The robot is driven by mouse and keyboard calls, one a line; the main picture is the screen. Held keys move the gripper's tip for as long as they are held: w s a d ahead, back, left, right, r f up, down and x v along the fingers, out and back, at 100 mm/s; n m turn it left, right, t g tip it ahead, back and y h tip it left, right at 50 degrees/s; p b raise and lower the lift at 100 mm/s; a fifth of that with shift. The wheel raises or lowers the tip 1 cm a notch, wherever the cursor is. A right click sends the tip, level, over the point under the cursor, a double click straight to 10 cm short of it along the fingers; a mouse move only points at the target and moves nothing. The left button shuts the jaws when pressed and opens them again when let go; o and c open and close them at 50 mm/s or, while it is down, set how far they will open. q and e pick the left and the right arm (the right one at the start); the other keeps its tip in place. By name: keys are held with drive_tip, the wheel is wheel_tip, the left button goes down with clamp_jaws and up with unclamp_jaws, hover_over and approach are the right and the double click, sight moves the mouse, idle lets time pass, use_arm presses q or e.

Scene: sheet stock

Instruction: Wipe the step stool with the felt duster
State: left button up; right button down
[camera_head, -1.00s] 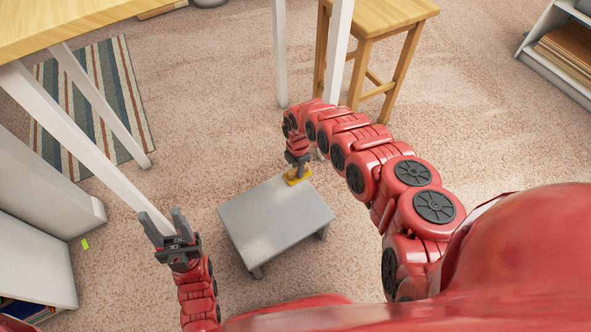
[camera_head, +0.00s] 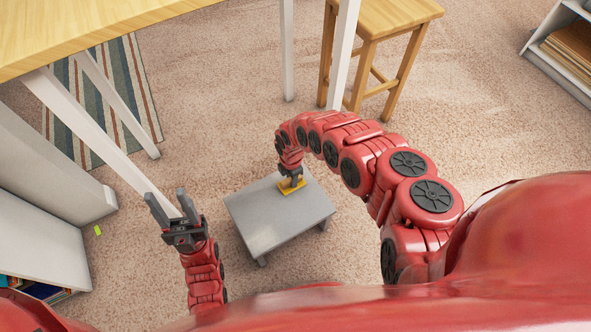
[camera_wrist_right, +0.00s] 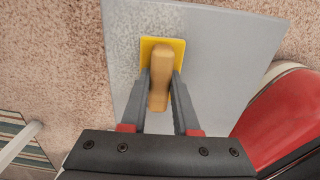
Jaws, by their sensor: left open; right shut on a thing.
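The step stool (camera_head: 272,220) stands on the carpet, a low grey stool with a flat top; it also shows in the right wrist view (camera_wrist_right: 225,75). In that view the top looks speckled left of the duster and smooth grey to its right. The felt duster (camera_head: 287,189) has a yellow pad and a tan handle (camera_wrist_right: 160,75). Its pad appears to rest on the top near the far edge. My right gripper (camera_head: 290,174) is shut on the handle. My left gripper (camera_head: 166,203) is open and empty, left of the stool.
A wooden stool (camera_head: 390,25) stands behind, beside white table legs (camera_head: 287,50). The wooden tabletop (camera_head: 75,30) spans the upper left. A striped rug (camera_head: 120,80), white shelf units (camera_head: 40,235) and a small green thing (camera_head: 98,230) are left. Open carpet lies right of the stool.

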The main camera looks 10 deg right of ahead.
drive_tip(key=shift+s+a+p, duration=0.7)
drive_tip(key=shift+s+a, duration=0.35)
drive_tip(key=shift+s, duration=0.15)
drive_tip(key=shift+s+a+p, duration=0.7)
drive_tip(key=shift+s+a, duration=0.3)
drive_tip(key=shift+s, duration=0.2)
drive_tip(key=shift+s+a+p, duration=0.35)
drive_tip(key=shift+s+a, duration=0.5)
drive_tip(key=shift+r, duration=0.1)
wheel_tip(320, 180, up, 7)
drive_tip(key=p, duration=0.5)
drive_tip(key=shift+p, duration=0.3)
